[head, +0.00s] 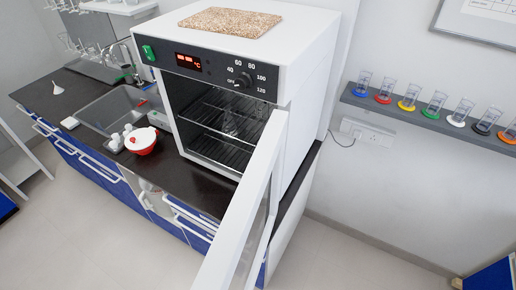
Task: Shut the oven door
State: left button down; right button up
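The oven (310,75) is a white box with a dark control panel standing on the dark counter. Its door (246,205) stands wide open, hinged at the oven's right side and sticking out toward me. The door's near end runs low in the picture, and its window side is seen at a steep angle. Wire racks (225,125) show inside the open chamber. Neither of my grippers can be made out in the head view.
A red pot with a white lid (141,141) stands on the counter (185,180) left of the oven, beside a sink (110,108). A cork-like slab (230,22) lies on the oven. A wall shelf (430,118) holds several glass cylinders. The floor (110,245) in front is clear.

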aim_at(233, 260)
jog(key=k, duration=0.35)
jog(key=k+l+u, duration=0.25)
jog(key=k+l, duration=0.3)
